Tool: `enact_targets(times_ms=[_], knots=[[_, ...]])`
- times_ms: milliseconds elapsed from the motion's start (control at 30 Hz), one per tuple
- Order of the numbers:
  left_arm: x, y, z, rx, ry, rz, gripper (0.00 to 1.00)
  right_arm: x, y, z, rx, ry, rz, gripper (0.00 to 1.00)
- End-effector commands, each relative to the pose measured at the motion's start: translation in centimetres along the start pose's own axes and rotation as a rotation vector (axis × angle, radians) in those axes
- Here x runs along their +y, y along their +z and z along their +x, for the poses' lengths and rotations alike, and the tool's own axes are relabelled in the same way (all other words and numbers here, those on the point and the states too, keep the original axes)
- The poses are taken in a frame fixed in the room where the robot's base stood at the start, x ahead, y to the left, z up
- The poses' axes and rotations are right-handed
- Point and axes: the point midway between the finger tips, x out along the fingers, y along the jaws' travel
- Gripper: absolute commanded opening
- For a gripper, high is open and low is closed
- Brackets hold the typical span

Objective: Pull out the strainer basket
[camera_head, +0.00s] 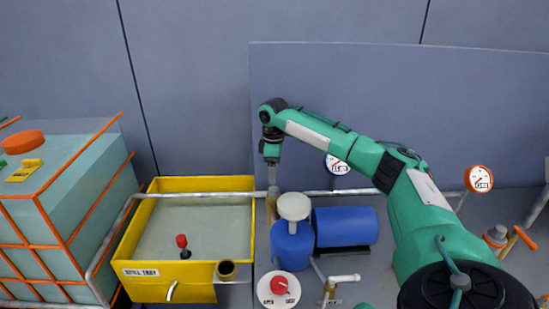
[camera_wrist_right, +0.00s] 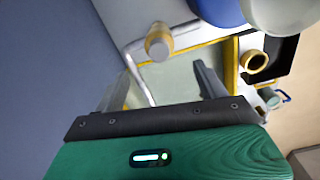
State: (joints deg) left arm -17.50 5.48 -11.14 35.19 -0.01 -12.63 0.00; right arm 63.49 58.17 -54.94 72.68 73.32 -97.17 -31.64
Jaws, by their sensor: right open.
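I cannot clearly pick out a strainer basket. A blue upright vessel (camera_head: 291,247) with a pale round top (camera_head: 293,206) stands right of the yellow tray; the inside of the vessel is hidden. The blue vessel (camera_wrist_right: 216,9) and its pale top (camera_wrist_right: 283,14) also show at the upper edge of the right wrist view. My right gripper (camera_head: 272,172) is open and empty, pointing down above and left of the vessel's top in the head view. Its fingers (camera_wrist_right: 163,82) spread apart over the tray area in the wrist view. My left gripper is not in view.
A tan cylinder (camera_wrist_right: 158,42) is close to the fingers. A blue horizontal tank (camera_head: 346,227) and a red-knobbed disc (camera_head: 279,287) are near the vessel.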

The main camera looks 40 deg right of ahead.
Motion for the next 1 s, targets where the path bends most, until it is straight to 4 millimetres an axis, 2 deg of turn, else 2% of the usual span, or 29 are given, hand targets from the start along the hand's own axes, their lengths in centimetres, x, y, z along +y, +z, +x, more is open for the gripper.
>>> enact_targets(times_ms=[167,300,500,700,933,1000], knots=[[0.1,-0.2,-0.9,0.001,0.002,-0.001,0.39,-0.1,0.1,3.6,-0.003,-0.002,0.000,0.73],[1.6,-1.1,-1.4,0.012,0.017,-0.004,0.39,-0.1,0.1,6.2,-0.003,-0.001,0.001,0.73],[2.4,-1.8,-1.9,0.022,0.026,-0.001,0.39,-0.1,0.0,8.8,-0.001,-0.001,-0.001,0.73],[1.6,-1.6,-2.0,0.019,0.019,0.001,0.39,0.0,0.0,9.8,-0.001,0.001,-0.001,0.73],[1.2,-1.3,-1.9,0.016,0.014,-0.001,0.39,0.0,0.0,9.9,0.000,0.001,-0.001,0.73],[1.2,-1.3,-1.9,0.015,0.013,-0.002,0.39,0.0,0.0,9.9,0.000,0.001,-0.001,0.61]])
